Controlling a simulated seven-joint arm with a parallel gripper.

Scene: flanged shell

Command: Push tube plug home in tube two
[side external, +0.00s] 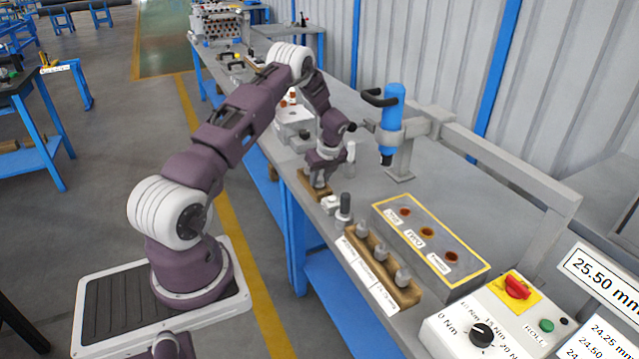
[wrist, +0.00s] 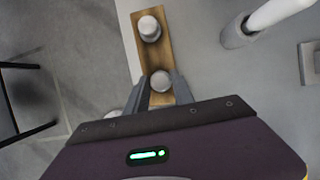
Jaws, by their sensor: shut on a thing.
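My gripper (side external: 318,182) is low over a small wooden block (side external: 327,192) near the bench's front edge. In the wrist view, my gripper (wrist: 160,92) is shut on a pale round-topped plug (wrist: 161,81) at the near end of the wooden block (wrist: 154,60). A second pale plug (wrist: 149,28) stands at the block's other end. I cannot tell whether the held plug is seated or lifted. A grey box (side external: 455,275) with a yellow border has three reddish-brown round openings in a row, the middle one (side external: 427,232) with a label too small to read surely.
A wooden rack (side external: 407,296) with three grey pegs stands in front of the grey box. A dark-topped cylinder (side external: 345,206) and a small white piece (side external: 328,204) stand between my gripper and the rack. A blue tool (side external: 391,118) hangs from a grey arm behind. A control box (side external: 497,318) is at right.

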